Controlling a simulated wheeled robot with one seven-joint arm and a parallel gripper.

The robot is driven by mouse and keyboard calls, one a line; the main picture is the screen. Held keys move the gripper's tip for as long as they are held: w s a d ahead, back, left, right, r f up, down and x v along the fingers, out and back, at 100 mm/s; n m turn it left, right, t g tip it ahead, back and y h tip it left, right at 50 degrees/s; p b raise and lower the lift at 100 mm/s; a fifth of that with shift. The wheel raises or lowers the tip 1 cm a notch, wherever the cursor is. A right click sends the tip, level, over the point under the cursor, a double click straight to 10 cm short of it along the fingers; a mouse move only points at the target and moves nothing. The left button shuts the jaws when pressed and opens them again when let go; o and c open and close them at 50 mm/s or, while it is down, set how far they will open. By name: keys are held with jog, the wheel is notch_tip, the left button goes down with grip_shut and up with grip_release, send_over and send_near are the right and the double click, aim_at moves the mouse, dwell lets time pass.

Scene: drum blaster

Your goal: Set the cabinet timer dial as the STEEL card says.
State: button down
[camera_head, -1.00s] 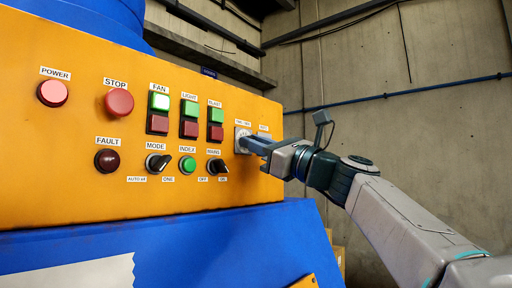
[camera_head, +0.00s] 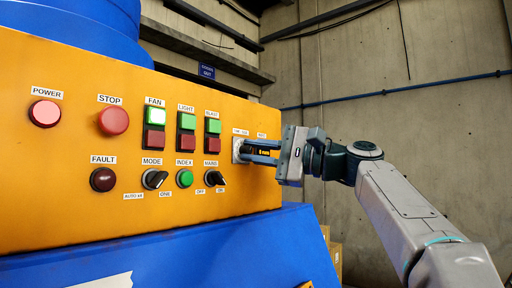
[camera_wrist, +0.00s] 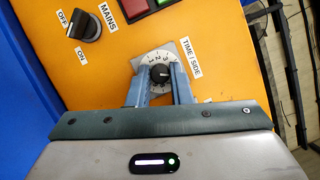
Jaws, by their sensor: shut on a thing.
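The timer dial (camera_wrist: 159,74) is a black knob on a pale plate with numbers, beside a label reading TIME / SIDE. Its plate shows in the head view (camera_head: 238,149) at the right end of the orange panel, mostly behind my fingers. My gripper (camera_wrist: 160,82) has its two blue-grey fingers on either side of the knob, shut on it. In the head view my gripper (camera_head: 259,152) reaches the panel from the right. The numbers 1, 2 and 3 show above the knob; the lower part of the scale is hidden, and the pointer's exact setting is unclear. I see no STEEL card.
The orange panel (camera_head: 60,140) also carries the MAINS switch (camera_head: 214,178), MODE switch (camera_head: 154,179), STOP button (camera_head: 113,121) and several lit or dark buttons. A blue housing lies below. Open space lies right of the panel, before a concrete wall.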

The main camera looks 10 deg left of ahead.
jog(key=n+h, duration=0.1)
jog(key=n, duration=0.3)
jog(key=shift+r, duration=0.15)
jog(key=shift+n+g+h, duration=0.3)
jog(key=shift+n+h, duration=0.2)
jog(key=shift+n, duration=0.2)
dwell(0.4)
jog(key=c, duration=1.3)
grip_release()
jog(key=shift+d, duration=0.1)
jog(key=d, duration=0.4)
jog(key=s+d, duration=0.1)
jog(key=d, duration=0.4)
jog(key=s+d, duration=0.1)
jog(key=d, duration=0.3)
jog(key=shift+d+r, duration=0.2)
jog(key=shift+r, duration=0.1)
jog(key=shift+f, duration=0.1)
